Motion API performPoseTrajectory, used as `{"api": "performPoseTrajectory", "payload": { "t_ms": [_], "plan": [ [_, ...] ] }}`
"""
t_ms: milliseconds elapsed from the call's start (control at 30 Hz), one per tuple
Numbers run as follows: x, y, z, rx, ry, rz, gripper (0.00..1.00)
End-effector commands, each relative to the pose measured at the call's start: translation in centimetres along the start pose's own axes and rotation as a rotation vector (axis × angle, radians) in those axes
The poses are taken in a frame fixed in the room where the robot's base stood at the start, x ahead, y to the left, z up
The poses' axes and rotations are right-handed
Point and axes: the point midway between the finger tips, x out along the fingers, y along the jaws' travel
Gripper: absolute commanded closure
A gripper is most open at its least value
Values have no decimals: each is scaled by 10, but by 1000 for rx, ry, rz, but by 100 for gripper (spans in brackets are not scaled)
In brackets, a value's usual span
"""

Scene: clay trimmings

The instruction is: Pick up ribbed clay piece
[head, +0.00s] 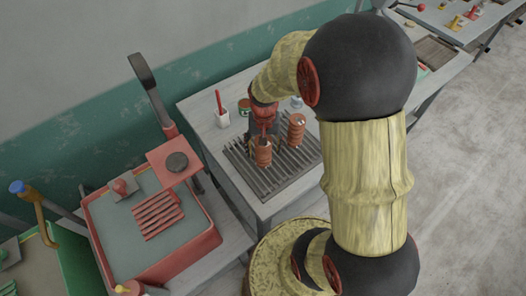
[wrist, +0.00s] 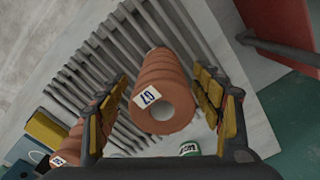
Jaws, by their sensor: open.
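Two orange ribbed clay pieces stand on a slatted rack (head: 285,180). The front-left one (head: 263,153) is below my gripper (head: 263,128) in the head view. In the wrist view, a ribbed piece (wrist: 165,75) with a pale round hole in its end and a small white label lies between the spread fingers of my gripper (wrist: 165,92). The second ribbed piece (head: 296,130) stands to the right in the head view. It shows partly behind the left finger in the wrist view (wrist: 72,148).
A green can (wrist: 190,148) and a white cup with a red handle (head: 222,118) stand behind the rack. A red-rimmed tray (head: 208,243) and a small red platform (head: 160,155) are to the left.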

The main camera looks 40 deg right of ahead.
Motion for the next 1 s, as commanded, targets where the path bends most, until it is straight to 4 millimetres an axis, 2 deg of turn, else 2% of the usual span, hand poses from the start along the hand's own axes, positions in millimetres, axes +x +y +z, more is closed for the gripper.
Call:
{"api": "performPoseTrajectory", "payload": {
  "t_ms": [200,333,567,1000],
  "plan": [
    [33,-2,-1,-1,-5,2,34],
    [44,-2,-1,0,-2,1,34],
    [44,-2,-2,0,-1,0,35],
    [44,-2,-2,0,-1,0,60]
  ]
}}
